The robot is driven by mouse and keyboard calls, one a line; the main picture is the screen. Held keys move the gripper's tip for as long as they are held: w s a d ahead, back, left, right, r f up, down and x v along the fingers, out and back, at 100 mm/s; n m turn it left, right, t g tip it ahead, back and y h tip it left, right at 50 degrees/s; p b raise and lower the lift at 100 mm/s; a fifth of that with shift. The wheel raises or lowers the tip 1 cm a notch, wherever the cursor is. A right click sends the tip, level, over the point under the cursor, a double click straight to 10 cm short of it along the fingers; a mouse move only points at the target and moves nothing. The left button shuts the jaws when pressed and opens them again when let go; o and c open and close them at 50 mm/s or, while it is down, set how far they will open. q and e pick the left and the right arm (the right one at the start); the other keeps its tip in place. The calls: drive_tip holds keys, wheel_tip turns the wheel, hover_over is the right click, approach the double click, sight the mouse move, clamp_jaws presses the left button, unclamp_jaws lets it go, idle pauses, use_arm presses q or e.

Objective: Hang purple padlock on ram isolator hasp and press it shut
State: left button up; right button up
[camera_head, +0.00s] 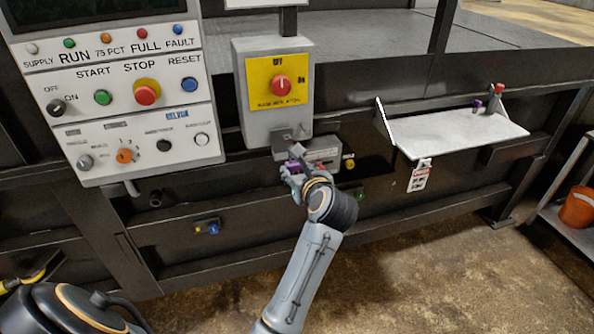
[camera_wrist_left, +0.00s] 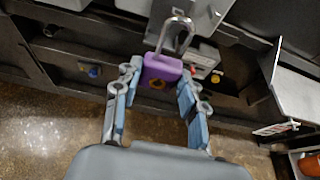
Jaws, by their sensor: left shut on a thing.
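My left gripper (camera_head: 293,172) is just below the isolator box (camera_head: 277,115) and is shut on the purple padlock (camera_wrist_left: 162,71). In the left wrist view the padlock sits between the fingertips, its silver shackle pointing up and away from me. In the head view only a bit of purple shows among the fingers. The grey hasp (camera_head: 290,134) is at the bottom of the box, under the red rotary knob (camera_head: 281,85). The shackle top overlaps the grey hasp area in the left wrist view; I cannot tell whether it passes through. My right gripper is not in view.
A control panel (camera_head: 120,95) with buttons stands to the left. A pale shelf (camera_head: 460,133) at the right holds a small purple thing (camera_head: 477,104) and a red-topped one (camera_head: 496,97). A tag (camera_head: 419,176) hangs below it. An orange bucket (camera_head: 578,207) is far right.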

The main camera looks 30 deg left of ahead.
sight(282, 147)
use_arm(q)
drive_tip(key=shift+w+a, duration=0.4)
drive_tip(key=shift+a, duration=0.15)
drive_tip(key=shift+w+a, duration=1.2)
drive_tip(key=shift+a, duration=0.25)
drive_tip(key=shift+w+a, duration=0.2)
drive_tip(key=shift+b, duration=0.3)
drive_tip(key=shift+a, duration=0.1)
drive_tip(key=shift+w+a+r+b, duration=0.1)
drive_tip(key=shift+w+a+b, duration=0.25)
drive_tip(key=shift+w+a, duration=1.1)
idle(0.4)
drive_tip(key=shift+s+f, duration=0.15)
drive_tip(key=shift+f, duration=0.1)
idle(0.5)
